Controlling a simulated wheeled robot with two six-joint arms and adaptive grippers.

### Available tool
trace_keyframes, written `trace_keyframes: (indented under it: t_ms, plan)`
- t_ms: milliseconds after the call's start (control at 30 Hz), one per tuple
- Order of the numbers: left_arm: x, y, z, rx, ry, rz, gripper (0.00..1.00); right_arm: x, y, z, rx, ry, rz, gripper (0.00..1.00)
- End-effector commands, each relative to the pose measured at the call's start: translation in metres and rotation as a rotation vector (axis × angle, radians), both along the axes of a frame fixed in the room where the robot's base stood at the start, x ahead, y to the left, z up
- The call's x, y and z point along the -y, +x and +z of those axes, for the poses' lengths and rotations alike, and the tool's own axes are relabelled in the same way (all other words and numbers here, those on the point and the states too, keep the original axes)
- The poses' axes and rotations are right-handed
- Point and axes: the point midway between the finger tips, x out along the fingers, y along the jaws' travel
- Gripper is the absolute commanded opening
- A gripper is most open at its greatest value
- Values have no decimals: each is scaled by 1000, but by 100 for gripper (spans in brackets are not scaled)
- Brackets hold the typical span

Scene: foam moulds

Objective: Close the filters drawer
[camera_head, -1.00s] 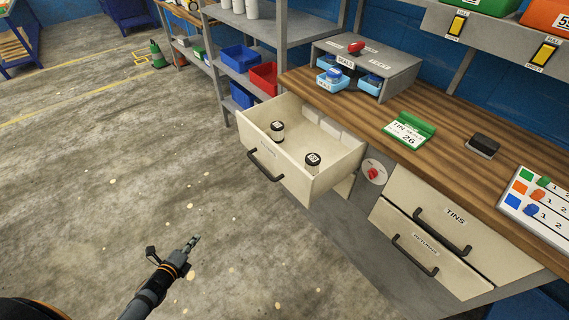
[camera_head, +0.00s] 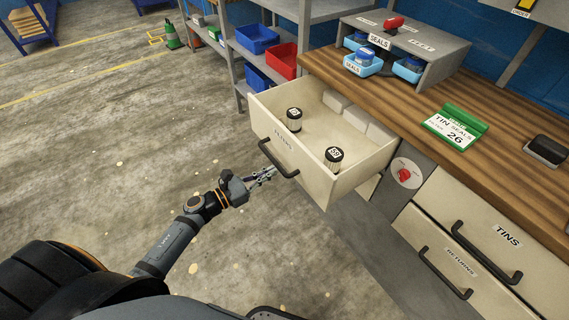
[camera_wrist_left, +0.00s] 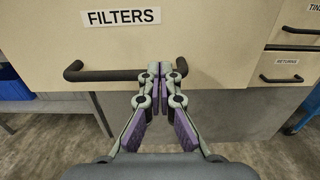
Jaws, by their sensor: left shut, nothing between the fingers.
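The filters drawer (camera_head: 272,143) is pulled out from under the left part of the wooden bench. Its label reads FILTERS in the left wrist view (camera_wrist_left: 120,17). Its dark bar handle (camera_head: 277,160) runs along the front and also shows in the left wrist view (camera_wrist_left: 105,75). Two jars with black lids, one (camera_head: 294,119) and another (camera_head: 333,158), stand inside with several pale blocks. My left gripper (camera_head: 270,173) is shut and empty, its fingertips in front of the handle's right part. I cannot tell whether they touch it. My right gripper is not in view.
The tins drawer (camera_head: 486,215) and returns drawer (camera_head: 445,262) are shut at the right. A round red knob (camera_head: 404,175) sits between them and the filters drawer. A grey shelf (camera_head: 232,62) with blue and red bins stands behind. The floor (camera_head: 110,150) at left is clear.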

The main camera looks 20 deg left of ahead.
Motion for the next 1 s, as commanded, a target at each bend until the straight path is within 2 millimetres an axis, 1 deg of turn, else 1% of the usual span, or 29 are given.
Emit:
trace_keyframes:
  t_ms: [33, 100, 300, 467, 867, 1000]
  plan:
    - [6, 10, 5, 4, -4, 3, 0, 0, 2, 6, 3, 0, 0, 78]
    - [16, 20, 4, 3, -5, 1, 0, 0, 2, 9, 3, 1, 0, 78]
    - [32, 42, 2, 0, -1, 0, 0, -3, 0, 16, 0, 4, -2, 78]
    - [37, 48, 0, -1, 1, 0, 0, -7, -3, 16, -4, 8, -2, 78]
    - [38, 49, -1, 0, 1, 0, 0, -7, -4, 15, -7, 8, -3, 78]
    - [45, 58, -1, 1, -1, 0, 0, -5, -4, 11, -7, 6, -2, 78]
